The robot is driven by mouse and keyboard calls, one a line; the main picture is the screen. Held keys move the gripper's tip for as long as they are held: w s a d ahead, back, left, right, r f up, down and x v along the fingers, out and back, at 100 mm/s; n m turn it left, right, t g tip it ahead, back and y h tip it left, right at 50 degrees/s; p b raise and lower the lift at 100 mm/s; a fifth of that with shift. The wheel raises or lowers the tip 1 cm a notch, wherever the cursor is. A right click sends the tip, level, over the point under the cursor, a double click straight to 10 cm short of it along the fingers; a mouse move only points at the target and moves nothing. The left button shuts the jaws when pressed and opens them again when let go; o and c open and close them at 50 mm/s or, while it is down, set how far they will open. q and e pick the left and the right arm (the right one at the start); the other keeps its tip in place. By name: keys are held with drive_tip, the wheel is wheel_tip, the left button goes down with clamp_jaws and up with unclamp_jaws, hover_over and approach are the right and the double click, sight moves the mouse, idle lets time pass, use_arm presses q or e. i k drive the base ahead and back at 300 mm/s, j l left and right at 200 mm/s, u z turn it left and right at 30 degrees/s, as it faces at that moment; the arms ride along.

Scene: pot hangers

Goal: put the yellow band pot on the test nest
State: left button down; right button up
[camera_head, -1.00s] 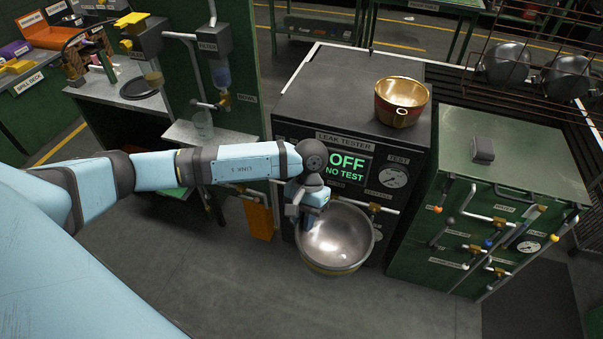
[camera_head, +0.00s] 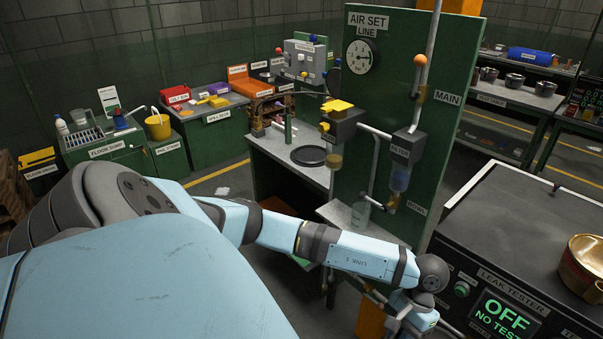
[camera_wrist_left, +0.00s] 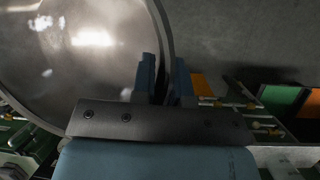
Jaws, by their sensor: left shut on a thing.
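My left gripper (camera_head: 402,325) hangs low at the front of the leak tester in the head view, by the bottom edge. In the left wrist view its fingers (camera_wrist_left: 166,78) are shut on the rim of a wide silver pot (camera_wrist_left: 85,50), the yellow band pot. The pot's shiny inside fills the upper left there. Its band is not visible now, and the pot is out of the head view. A brass-coloured pot (camera_head: 583,266) stands on top of the leak tester (camera_head: 520,235). No label names the test nest, so I cannot tell where it is. My right gripper is not in view.
The tester's screen (camera_head: 503,316) reads OFF, NO TEST. A green air-line panel (camera_head: 455,65) stands upright left of the tester. A bench (camera_head: 280,160) with a black round plate (camera_head: 308,155) is beyond my arm. The tester top left of the brass pot is clear.

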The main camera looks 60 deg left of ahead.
sight(308, 156)
drive_tip(key=j+u, duration=0.1)
drive_tip(key=j, duration=1.05)
drive_tip(key=j+u, duration=0.15)
drive_tip(key=j, duration=0.4)
drive_tip(key=i+j+u, duration=0.1)
drive_tip(key=j, duration=0.45)
drive_tip(key=i+j, duration=0.1)
drive_tip(key=j, duration=0.5)
drive_tip(key=i+j+u, duration=0.15)
drive_tip(key=j, duration=0.4)
drive_tip(key=k, duration=0.05)
